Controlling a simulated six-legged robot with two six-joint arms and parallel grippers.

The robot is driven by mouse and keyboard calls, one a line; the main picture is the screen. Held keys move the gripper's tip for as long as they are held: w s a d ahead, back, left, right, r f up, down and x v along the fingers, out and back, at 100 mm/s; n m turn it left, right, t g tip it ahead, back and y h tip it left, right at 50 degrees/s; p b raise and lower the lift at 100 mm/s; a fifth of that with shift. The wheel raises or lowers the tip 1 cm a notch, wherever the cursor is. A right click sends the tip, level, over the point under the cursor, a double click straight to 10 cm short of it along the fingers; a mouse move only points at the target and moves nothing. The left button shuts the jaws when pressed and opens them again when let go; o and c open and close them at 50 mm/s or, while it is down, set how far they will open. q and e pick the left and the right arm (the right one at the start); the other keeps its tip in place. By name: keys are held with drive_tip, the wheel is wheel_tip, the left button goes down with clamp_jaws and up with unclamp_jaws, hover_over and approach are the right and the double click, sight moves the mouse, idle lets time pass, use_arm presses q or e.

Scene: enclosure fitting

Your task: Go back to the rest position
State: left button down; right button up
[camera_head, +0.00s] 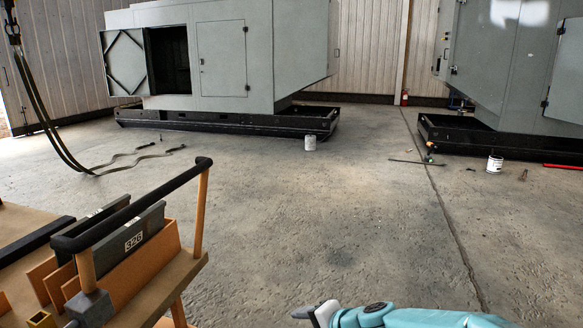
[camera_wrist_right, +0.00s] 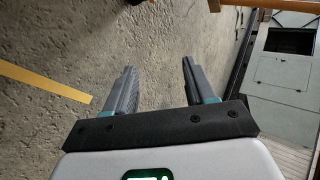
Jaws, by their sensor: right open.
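My right gripper (camera_wrist_right: 158,68) shows in the right wrist view with its two grey fingers spread apart. The gap between them is empty, and only concrete floor shows behind it. In the head view, part of my teal right arm lies along the bottom edge, right of centre. My left gripper is in neither view.
A wooden cart (camera_head: 185,271) with a black rail and grey and orange panels stands at the lower left. Grey enclosures (camera_head: 285,45) stand on black bases at the back. A white can (camera_head: 310,143) and another can (camera_head: 494,164) stand on the floor. The middle floor is clear.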

drive_tip(key=s+d+f+g+h, duration=0.1)
drive_tip(key=s+d+f, duration=0.2)
drive_tip(key=f, duration=0.4)
drive_tip(key=s+d+f+g+h, duration=0.1)
drive_tip(key=s+d+f+g, duration=0.15)
drive_tip(key=f, duration=0.45)
drive_tip(key=s+d+f+n+g+h, duration=0.1)
drive_tip(key=s+f+n, duration=0.1)
drive_tip(key=s+f, duration=0.5)
drive_tip(key=s+d+f+n+g, duration=0.1)
drive_tip(key=s+f+n+g, duration=0.15)
drive_tip(key=s, duration=0.75)
drive_tip(key=s+d+f+n+g+h, duration=0.1)
drive_tip(key=s+d+f+n, duration=0.1)
drive_tip(key=s+f, duration=0.5)
wheel_tip(320, 180, up, 22)
drive_tip(key=s+a+t+p, duration=0.1)
drive_tip(key=p, duration=1.9)
drive_tip(key=shift+r+n+y, duration=0.25)
drive_tip(key=shift+n+y, duration=0.05)
drive_tip(key=shift+n, duration=0.15)
drive_tip(key=shift+s, duration=0.1)
drive_tip(key=shift+a, duration=0.1)
